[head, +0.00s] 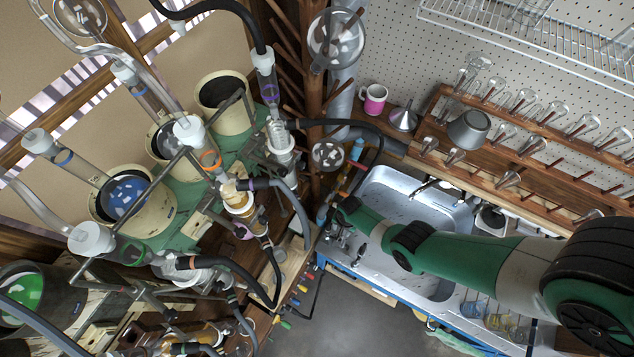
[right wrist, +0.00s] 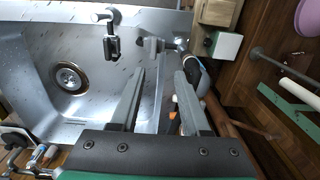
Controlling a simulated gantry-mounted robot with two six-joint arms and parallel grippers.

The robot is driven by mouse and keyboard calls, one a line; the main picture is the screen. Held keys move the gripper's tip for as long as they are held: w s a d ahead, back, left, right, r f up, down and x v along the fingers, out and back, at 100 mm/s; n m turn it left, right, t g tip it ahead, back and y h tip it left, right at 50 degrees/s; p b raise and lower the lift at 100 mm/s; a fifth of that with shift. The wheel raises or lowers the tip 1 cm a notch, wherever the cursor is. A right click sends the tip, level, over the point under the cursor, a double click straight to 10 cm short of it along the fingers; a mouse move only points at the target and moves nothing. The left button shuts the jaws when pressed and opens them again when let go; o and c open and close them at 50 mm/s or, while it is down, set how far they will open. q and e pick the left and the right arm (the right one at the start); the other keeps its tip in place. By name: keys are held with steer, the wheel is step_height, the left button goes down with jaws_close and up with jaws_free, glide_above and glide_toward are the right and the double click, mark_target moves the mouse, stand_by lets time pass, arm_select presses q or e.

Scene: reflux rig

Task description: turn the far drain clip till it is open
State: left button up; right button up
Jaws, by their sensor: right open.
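My right gripper (right wrist: 161,74) is open, its two grey fingers apart with nothing seen held between them. In the head view the right gripper (head: 338,216) is at the sink's left end, small and partly hidden by its own wrist. Ahead of the fingertips in the right wrist view is a small grey metal fitting (right wrist: 151,45), apart from the fingers. To its left is a dark clip-like fitting with a chrome top (right wrist: 110,38). I cannot tell for sure which of these is the far drain clip, or whether it is open. My left gripper is not in view.
The steel sink (head: 400,195) lies beside the right gripper, with a round drain (right wrist: 70,78). Crowded glassware and hoses fill the left of the head view. A wooden peg rack (head: 530,130) and a pink mug (head: 374,98) stand behind. Bare floor (head: 350,315) shows in front.

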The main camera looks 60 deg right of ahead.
steer(key=f+b, duration=0.3)
steer(key=f, duration=0.1)
steer(key=f+b, duration=0.4)
steer(key=s+f+b, duration=0.1)
steer(key=f+b, duration=0.3)
steer(key=shift+a, duration=0.2)
steer(key=shift+c, duration=0.3)
jaws_close()
